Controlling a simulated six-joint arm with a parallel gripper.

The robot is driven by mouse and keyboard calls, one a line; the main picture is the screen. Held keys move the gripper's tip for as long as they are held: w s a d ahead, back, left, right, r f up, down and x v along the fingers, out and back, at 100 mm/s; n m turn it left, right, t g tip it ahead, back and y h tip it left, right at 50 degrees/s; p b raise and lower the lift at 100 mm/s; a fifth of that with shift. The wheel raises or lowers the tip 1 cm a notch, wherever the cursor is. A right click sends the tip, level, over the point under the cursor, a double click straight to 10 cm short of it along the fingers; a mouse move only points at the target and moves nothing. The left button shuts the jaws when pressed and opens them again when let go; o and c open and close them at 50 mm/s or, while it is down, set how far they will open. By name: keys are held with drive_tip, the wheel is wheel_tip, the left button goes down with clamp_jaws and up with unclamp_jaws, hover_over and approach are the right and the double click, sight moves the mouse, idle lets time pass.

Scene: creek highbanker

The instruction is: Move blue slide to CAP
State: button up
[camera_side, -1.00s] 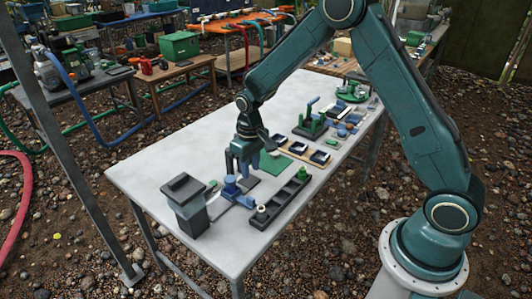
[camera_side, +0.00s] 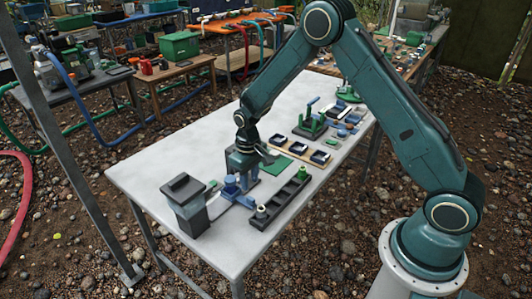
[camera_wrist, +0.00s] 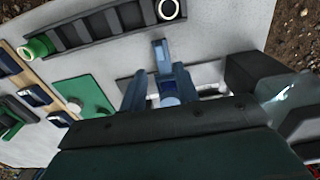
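My gripper (camera_side: 243,180) points down low over the middle of the near table part, just behind the blue slide (camera_side: 231,187). In the side view the slide sits on a grey-blue strip beside the dark tower. In the wrist view the gripper's two blue fingers (camera_wrist: 160,88) stand apart. A dark blue block, seemingly the slide (camera_wrist: 169,88), shows between them, with a light gap at the left finger. Whether the right finger touches it I cannot tell. No CAP marking is readable. The gripper body hides the near side of the strip.
A dark grey tower (camera_side: 187,203) stands left of the slide. A long black compartment tray (camera_side: 282,203) with a white ring and a green knob lies to the right. A green plate (camera_side: 276,167) and a row of dark trays lie behind. The table's left back is clear.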

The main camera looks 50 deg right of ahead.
sight(251, 198)
drive_tip(key=shift+f, duration=3.5)
clamp_jaws()
drive_tip(key=shift+d, duration=0.1)
drive_tip(key=shift+d, duration=4.45)
